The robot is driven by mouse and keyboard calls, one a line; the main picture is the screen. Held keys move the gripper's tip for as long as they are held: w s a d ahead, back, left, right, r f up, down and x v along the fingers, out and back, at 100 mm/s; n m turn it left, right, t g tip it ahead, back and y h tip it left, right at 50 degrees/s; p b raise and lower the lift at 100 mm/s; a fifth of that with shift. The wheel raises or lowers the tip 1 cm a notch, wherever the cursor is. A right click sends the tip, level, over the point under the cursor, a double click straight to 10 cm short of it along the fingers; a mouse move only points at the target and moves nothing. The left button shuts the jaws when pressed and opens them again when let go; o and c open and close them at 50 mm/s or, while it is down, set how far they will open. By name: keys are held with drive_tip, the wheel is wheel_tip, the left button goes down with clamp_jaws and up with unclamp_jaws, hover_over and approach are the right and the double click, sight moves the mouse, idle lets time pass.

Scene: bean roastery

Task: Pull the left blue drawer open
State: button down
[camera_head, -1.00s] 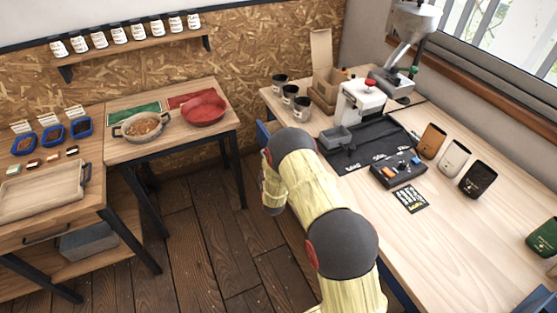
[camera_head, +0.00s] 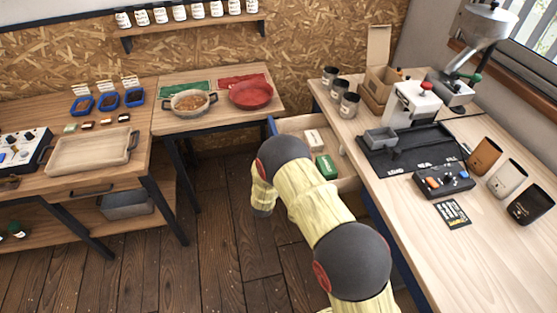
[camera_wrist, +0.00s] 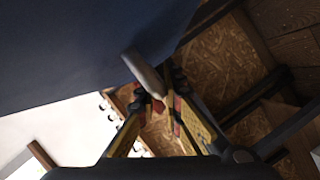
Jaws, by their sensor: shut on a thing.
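The left blue drawer stands pulled out from the left side of the long wooden bench. Its blue front (camera_head: 271,126) shows as a thin edge in the head view, and its light wood inside holds a white box (camera_head: 314,140) and a green box (camera_head: 326,166). My arm covers part of the drawer and hides my gripper there. In the wrist view the dark blue drawer front (camera_wrist: 80,50) fills the upper left. My gripper (camera_wrist: 160,106) is shut on the grey bar handle (camera_wrist: 146,74) of that front.
The bench top (camera_head: 405,215) carries a grinder (camera_head: 485,28), a black mat (camera_head: 405,155), tins and pouches. A side table with a pot (camera_head: 190,102) and a red pan (camera_head: 250,94) stands beyond the drawer. Wooden floor (camera_head: 225,225) lies clear to the left of my arm.

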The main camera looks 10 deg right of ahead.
drive_tip(key=shift+a, duration=0.6)
drive_tip(key=c, duration=2)
unclamp_jaws()
drive_tip(key=shift+o, duration=0.4)
drive_tip(key=v, duration=1.2)
